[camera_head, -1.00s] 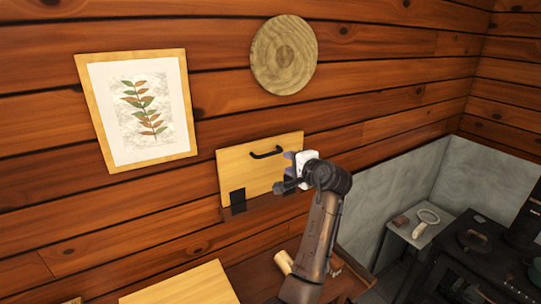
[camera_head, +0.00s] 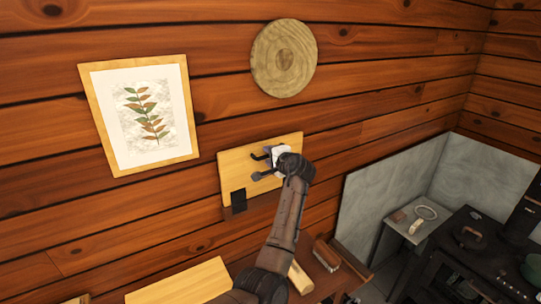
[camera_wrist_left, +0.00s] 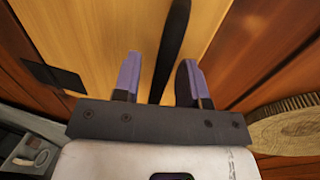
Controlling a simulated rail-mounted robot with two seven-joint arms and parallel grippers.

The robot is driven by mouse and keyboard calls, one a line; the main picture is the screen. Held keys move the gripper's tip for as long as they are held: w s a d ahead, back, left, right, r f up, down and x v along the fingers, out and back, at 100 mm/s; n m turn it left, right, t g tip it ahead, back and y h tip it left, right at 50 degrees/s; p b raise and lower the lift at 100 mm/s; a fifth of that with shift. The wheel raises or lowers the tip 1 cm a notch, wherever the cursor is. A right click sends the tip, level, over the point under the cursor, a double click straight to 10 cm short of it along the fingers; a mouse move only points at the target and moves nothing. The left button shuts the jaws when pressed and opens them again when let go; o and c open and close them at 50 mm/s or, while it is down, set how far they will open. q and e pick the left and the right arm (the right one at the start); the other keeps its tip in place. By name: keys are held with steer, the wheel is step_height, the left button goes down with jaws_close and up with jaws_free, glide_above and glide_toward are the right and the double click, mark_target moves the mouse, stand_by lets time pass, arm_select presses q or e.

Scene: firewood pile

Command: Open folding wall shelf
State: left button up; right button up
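The folding wall shelf (camera_head: 232,172) is a light wooden panel lying flat against the plank wall, with a black hinge plate (camera_head: 238,201) at its lower edge. Its black handle is partly hidden by my left gripper (camera_head: 262,165), which is in front of the panel. In the left wrist view the panel (camera_wrist_left: 95,25) fills the upper middle. The dark handle bar (camera_wrist_left: 171,45) runs between the two purple-tipped fingers of my left gripper (camera_wrist_left: 160,75). The fingers are apart, with gaps beside the bar. My right gripper is not in view.
A framed leaf picture (camera_head: 145,115) hangs left of the shelf and a round wood slice (camera_head: 284,58) above it. Below are a light wooden surface (camera_head: 180,284) and a brush-like object (camera_head: 327,254). A dark stove (camera_head: 470,260) stands at right.

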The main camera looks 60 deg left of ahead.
arm_select(q)
steer(key=shift+c, duration=0.4)
jaws_close()
